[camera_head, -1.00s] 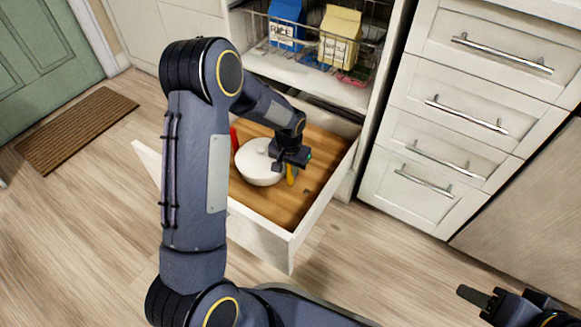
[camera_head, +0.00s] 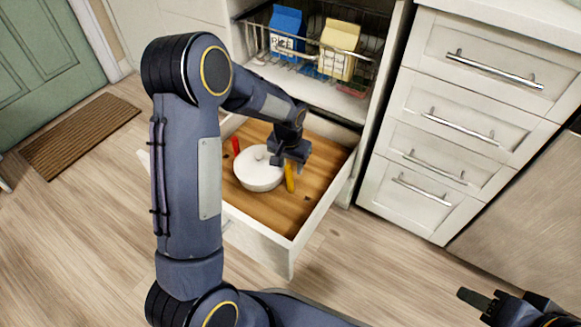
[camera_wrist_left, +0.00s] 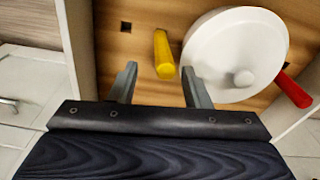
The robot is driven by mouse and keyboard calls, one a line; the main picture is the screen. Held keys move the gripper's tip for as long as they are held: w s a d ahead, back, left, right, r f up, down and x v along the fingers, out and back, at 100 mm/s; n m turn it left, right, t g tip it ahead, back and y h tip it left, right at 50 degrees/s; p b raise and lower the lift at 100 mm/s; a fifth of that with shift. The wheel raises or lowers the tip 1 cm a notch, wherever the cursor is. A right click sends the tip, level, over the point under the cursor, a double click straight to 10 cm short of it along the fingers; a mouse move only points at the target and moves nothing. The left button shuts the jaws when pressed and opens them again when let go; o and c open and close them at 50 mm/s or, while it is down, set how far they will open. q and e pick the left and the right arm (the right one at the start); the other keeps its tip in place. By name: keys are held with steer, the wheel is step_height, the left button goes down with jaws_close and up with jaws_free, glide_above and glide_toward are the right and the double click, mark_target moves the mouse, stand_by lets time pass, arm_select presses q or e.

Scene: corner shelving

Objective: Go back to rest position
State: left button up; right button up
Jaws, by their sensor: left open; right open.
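My left gripper (camera_head: 285,163) is over the open drawer, close to the right side of a white lidded pot in the head view. In the left wrist view my left gripper (camera_wrist_left: 156,85) has its two fingers apart with nothing held. The white pot (camera_head: 258,178) stands in the drawer; its lid and round knob also show in the left wrist view (camera_wrist_left: 225,50). A yellow handle (camera_head: 290,178) lies on the right of the pot and a red handle (camera_head: 236,146) on its far left. My right gripper (camera_head: 478,298) is at the lower right corner, away from everything.
The wooden-bottomed drawer (camera_head: 262,246) is pulled out below a shelf. A wire rack above holds a blue rice carton (camera_head: 286,31) and a yellow carton (camera_head: 339,46). White drawer fronts (camera_head: 440,150) stand on the right. A brown mat (camera_head: 80,135) lies on the floor at left.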

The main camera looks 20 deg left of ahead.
arm_select(q)
steer(key=shift+r, duration=0.45)
arm_select(e)
steer(key=shift+r, duration=0.2)
arm_select(q)
steer(key=shift+s+r, duration=0.2)
steer(key=shift+r, duration=0.2)
steer(key=s+r+n+t+h, duration=0.1)
steer(key=s+r, duration=0.4)
steer(key=r, duration=0.3)
steer(key=s+d+r+t+h, duration=0.1)
steer(key=s+r, duration=0.2)
steer(key=s, duration=0.4)
steer(key=s+d+r+n+t+h, duration=0.1)
steer(key=s+d+r+t, duration=0.15)
steer(key=s, duration=0.45)
steer(key=s+r+t+h, duration=0.1)
steer(key=s+r, duration=0.3)
steer(key=s, duration=0.4)
step_height(320, 180, up, 34)
steer(key=p, duration=3.5)
steer(key=shift+w+d+r+g, duration=0.15)
steer(key=shift+w+r+g, duration=0.05)
steer(key=shift+w+g, duration=0.15)
arm_select(e)
step_height(320, 180, up, 35)
steer(key=shift+f, duration=0.15)
arm_select(q)
steer(key=shift+c, duration=0.2)
